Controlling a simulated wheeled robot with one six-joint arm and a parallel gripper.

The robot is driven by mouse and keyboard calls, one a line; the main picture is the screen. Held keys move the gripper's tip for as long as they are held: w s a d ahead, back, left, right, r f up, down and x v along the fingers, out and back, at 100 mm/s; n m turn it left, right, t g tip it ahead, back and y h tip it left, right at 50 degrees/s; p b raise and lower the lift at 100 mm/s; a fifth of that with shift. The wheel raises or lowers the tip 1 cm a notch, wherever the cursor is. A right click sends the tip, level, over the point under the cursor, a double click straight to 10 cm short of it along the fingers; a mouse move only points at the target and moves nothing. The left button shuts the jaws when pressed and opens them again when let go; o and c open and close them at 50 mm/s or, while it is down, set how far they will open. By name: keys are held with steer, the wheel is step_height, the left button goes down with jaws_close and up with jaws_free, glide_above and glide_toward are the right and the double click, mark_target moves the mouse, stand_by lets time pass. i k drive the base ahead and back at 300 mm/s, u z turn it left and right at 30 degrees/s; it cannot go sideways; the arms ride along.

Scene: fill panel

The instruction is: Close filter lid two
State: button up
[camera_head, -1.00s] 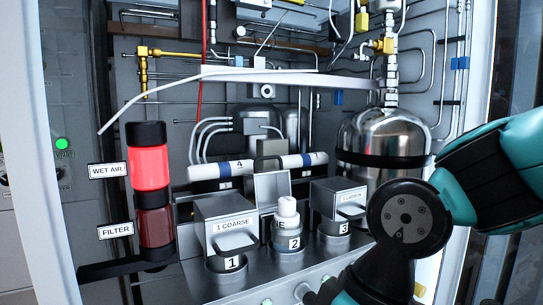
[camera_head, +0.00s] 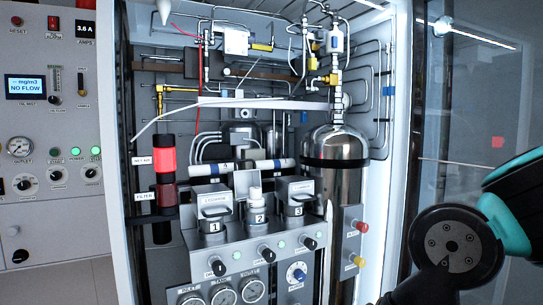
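Filter housing two (camera_head: 258,218) is the middle one of three on the steel panel, marked with a 2. A white filter (camera_head: 254,193) stands upright in it and sticks out above its rim. Its metal lid (camera_head: 243,180) stands raised behind the filter, so it is open. Lid one (camera_head: 214,200) on the left and lid three (camera_head: 297,187) on the right are down over their housings. My arm is at the lower right, well apart from the lids. My gripper is not in view.
A large steel tank (camera_head: 336,180) stands right of the filters. A red lamp (camera_head: 165,158) is at the left. Black knobs (camera_head: 264,253) line the panel front, with gauges (camera_head: 222,295) below. A white tube (camera_head: 230,103) crosses above. The space before the filters looks clear.

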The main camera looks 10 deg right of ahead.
mark_target(240, 182)
steer(key=z, duration=0.45)
steer(key=i, duration=1.15)
steer(key=u, duration=0.3)
